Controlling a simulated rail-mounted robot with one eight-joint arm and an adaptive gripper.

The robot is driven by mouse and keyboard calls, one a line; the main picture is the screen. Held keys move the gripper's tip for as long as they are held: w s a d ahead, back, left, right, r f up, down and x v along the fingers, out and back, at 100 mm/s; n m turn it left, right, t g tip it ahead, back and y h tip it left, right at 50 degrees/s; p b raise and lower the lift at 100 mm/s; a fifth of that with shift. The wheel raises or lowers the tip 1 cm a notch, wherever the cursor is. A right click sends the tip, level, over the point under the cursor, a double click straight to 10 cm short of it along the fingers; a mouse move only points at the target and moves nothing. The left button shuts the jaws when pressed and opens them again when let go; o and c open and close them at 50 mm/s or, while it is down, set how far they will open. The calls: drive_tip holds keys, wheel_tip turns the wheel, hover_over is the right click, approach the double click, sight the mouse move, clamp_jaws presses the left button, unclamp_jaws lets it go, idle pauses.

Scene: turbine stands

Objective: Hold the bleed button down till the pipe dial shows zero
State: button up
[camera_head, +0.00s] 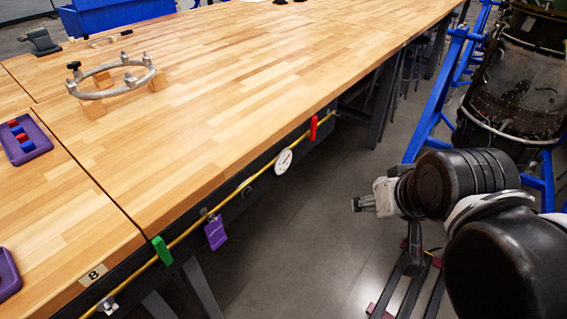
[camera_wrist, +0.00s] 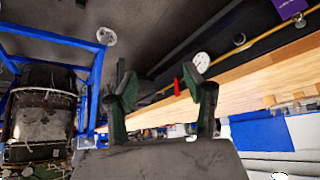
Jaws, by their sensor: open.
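A white pipe dial (camera_head: 283,161) sits on the yellow pipe (camera_head: 228,199) along the front edge of the workbench. Its reading is too small to make out. A small dark round fitting (camera_head: 246,191) is left of the dial; I cannot tell if it is the bleed button. My gripper (camera_head: 357,204) is open and empty, right of the dial and away from the bench edge. In the wrist view, the dial (camera_wrist: 201,62) and a red handle (camera_wrist: 177,87) show beyond the open fingers (camera_wrist: 158,88).
The pipe carries a red handle (camera_head: 313,127), a green handle (camera_head: 162,250) and a purple tag (camera_head: 215,233). The wooden bench (camera_head: 230,90) holds a metal ring (camera_head: 110,82) and purple trays (camera_head: 24,140). A blue turbine stand (camera_head: 437,95) is at right. Open floor lies between.

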clamp_jaws()
idle(1.4)
